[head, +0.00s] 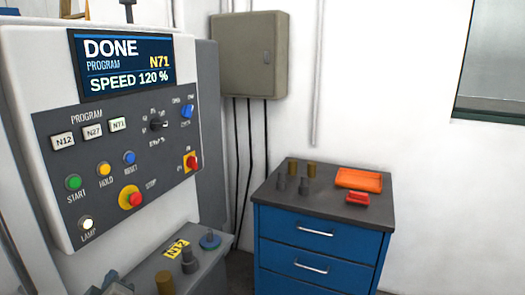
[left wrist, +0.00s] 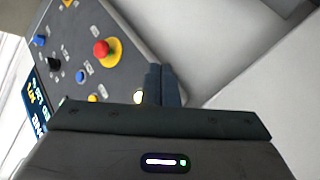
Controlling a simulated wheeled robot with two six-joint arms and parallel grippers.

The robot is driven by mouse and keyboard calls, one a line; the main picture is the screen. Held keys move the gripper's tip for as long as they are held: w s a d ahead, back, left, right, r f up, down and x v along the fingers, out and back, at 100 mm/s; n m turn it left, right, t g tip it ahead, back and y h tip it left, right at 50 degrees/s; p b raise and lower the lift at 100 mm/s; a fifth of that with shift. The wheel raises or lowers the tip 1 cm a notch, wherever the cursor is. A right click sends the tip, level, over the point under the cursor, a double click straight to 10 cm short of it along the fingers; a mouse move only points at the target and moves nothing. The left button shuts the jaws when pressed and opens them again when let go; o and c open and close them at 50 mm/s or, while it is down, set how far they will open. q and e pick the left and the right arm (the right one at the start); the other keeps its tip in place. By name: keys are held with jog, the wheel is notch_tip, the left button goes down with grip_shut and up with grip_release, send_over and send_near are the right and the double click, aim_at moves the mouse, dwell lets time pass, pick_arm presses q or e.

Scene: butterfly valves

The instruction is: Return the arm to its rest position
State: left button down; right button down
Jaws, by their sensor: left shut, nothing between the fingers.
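My left gripper shows in the left wrist view (left wrist: 164,72) with its two dark fingers together and nothing between them. The control panel (left wrist: 128,38) lies beyond the fingertips, and the lit lamp (left wrist: 138,97) appears beside them. I cannot tell the exact gap to the panel. In the head view, a dark shape at the bottom left edge appears to be part of my left gripper (head: 110,282), mostly cut off. The control panel (head: 62,180) stands at the left. Its screen (head: 124,64) reads DONE, PROGRAM N71, SPEED 120 %. My right gripper is not in view.
A grey ledge (head: 205,258) below the panel carries a yellow N12 label and several knob-like parts. A blue drawer cabinet (head: 318,240) stands right, with an orange tray (head: 358,179) and small parts on top. A grey wall box (head: 250,55) hangs behind. Floor at lower right looks clear.

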pick_arm(q)
jog(key=s+d+f+m+g+h, duration=0.3)
jog(key=s+f+m+g, duration=0.35)
jog(key=s+f, duration=0.6)
jog(key=s+d+f+m+g+h, duration=0.4)
jog(key=s+f+m, duration=0.3)
jog(key=s+f, duration=0.5)
notch_tip(320, 180, down, 28)
jog(key=s+a+g+y, duration=0.1)
jog(key=a+g, duration=0.1)
jog(key=a, duration=0.1)
jog(key=s+a+f+g, duration=0.1)
jog(key=s+f, duration=1.8)
jog(key=f, duration=0.1)
